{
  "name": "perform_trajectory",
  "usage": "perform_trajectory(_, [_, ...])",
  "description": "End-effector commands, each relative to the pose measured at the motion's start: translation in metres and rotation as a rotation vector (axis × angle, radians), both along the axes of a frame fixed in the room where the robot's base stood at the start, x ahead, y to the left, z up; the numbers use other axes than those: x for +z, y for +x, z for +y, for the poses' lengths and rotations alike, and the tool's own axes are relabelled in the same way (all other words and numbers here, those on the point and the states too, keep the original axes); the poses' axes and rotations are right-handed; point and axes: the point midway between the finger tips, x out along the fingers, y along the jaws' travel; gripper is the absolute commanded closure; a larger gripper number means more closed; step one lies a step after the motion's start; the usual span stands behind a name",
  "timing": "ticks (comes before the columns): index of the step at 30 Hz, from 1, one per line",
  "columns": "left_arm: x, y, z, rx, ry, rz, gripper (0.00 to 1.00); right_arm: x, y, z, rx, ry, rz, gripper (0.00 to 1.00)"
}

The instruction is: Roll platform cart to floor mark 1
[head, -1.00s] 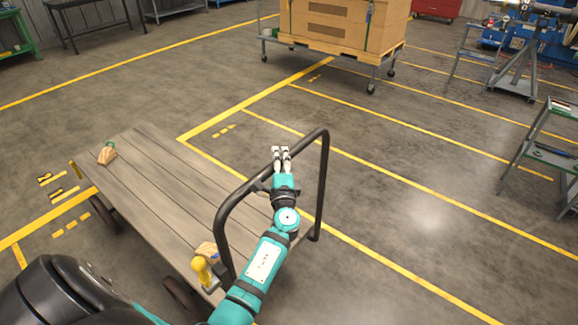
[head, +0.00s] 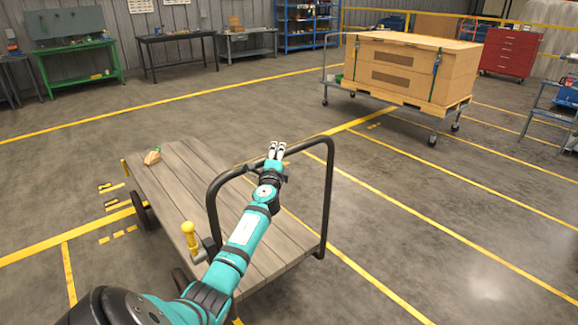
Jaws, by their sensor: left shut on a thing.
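The platform cart (head: 190,185) has a grey plank deck, dark wheels and a black tubular push handle (head: 328,190) at its near right end. My left arm reaches across the deck from the lower left. My left gripper (head: 276,152) is shut on the top bar of the handle. My right gripper is out of view. Yellow lines and short painted marks (head: 117,235) lie on the floor left of the cart. I cannot read a number, so I cannot tell which one is floor mark 1.
A small tan object (head: 152,157) lies on the deck's far left corner. A yellow-handled lever (head: 190,238) stands at the near edge. A wheeled cart with a large wooden crate (head: 402,68) stands back right. Workbenches (head: 80,68) line the wall. Floor left and right is open.

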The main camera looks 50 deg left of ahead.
Motion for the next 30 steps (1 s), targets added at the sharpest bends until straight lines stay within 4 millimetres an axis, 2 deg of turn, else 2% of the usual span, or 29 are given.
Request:
perform_trajectory(1, [-0.012,0.0,0.004,-0.003,-0.011,0.009,1.0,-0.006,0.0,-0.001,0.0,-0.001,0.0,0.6])
perform_trajectory(7, [-0.012,0.001,0.014,-0.007,-0.013,0.011,1.0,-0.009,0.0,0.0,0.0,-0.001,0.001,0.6])
perform_trajectory(19, [-0.013,0.002,0.014,-0.011,-0.015,0.011,1.0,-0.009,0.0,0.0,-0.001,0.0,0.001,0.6])
perform_trajectory(20, [-0.013,0.002,0.014,-0.011,-0.015,0.011,0.77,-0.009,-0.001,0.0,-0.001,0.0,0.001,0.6])
perform_trajectory(21, [-0.013,0.002,0.014,-0.011,-0.016,0.012,0.72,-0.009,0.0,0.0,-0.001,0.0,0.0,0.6])
perform_trajectory(26, [-0.012,0.002,0.015,-0.007,-0.016,0.011,0.51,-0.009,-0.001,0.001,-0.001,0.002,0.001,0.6])
perform_trajectory(30, [-0.011,0.001,0.016,-0.004,-0.014,0.01,0.49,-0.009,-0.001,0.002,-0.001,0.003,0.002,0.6])
